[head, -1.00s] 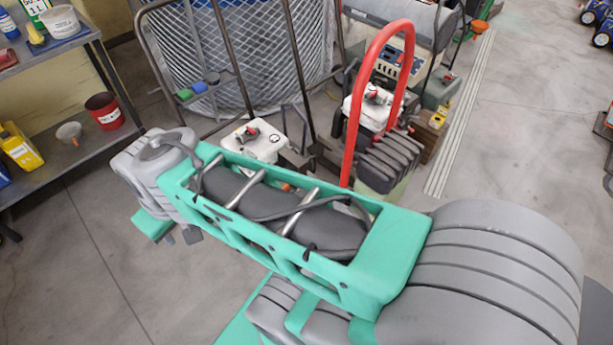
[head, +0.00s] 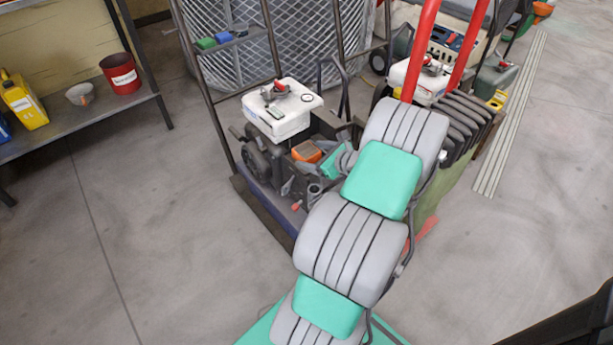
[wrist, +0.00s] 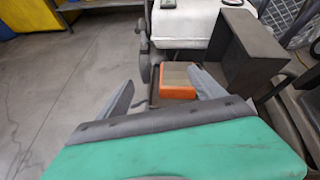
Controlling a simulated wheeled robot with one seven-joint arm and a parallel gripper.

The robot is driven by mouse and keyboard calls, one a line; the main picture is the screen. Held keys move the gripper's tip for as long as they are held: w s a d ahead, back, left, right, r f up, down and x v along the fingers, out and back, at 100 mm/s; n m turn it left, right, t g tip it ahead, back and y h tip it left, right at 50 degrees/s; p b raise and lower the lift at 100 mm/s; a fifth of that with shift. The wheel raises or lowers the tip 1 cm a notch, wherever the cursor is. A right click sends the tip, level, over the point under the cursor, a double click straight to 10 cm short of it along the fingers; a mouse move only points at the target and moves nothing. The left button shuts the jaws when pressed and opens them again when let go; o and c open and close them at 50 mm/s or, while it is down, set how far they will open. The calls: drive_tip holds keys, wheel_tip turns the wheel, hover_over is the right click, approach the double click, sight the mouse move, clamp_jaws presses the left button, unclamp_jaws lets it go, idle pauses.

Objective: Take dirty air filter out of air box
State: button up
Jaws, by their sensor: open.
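The dirty air filter (head: 307,151) is a small orange-edged block with a tan top, on the machine below the white tank. In the wrist view the filter (wrist: 178,84) shows beyond my fingertips, between them and nearer the right finger. My gripper (wrist: 161,77) is open and empty, with its two grey fingers spread apart. The filter appears apart from the fingers. The air box around the filter is dark and its edges are hard to make out.
A white tank (head: 283,108) stands behind the filter. A dark upright block (wrist: 247,55) is close to the right of the filter in the wrist view. A red hoop handle (head: 420,50) rises behind my arm. The floor at left is clear, up to a shelf (head: 80,125).

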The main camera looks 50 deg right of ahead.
sight(302, 149)
drive_tip(key=s+d+f+m, duration=0.1)
drive_tip(key=d+f+m+t+h+b, duration=0.1)
drive_tip(key=d+f, duration=0.1)
drive_tip(key=shift+s+m, duration=0.4)
drive_tip(key=b+x, duration=0.2)
drive_tip(key=x, duration=0.3)
drive_tip(key=b+x, duration=0.3)
drive_tip(key=x, duration=0.3)
drive_tip(key=shift+w+r, duration=0.1)
drive_tip(key=shift+r, duration=0.15)
drive_tip(key=shift+w, duration=0.15)
drive_tip(key=shift+r, duration=0.15)
drive_tip(key=c, duration=1.1)
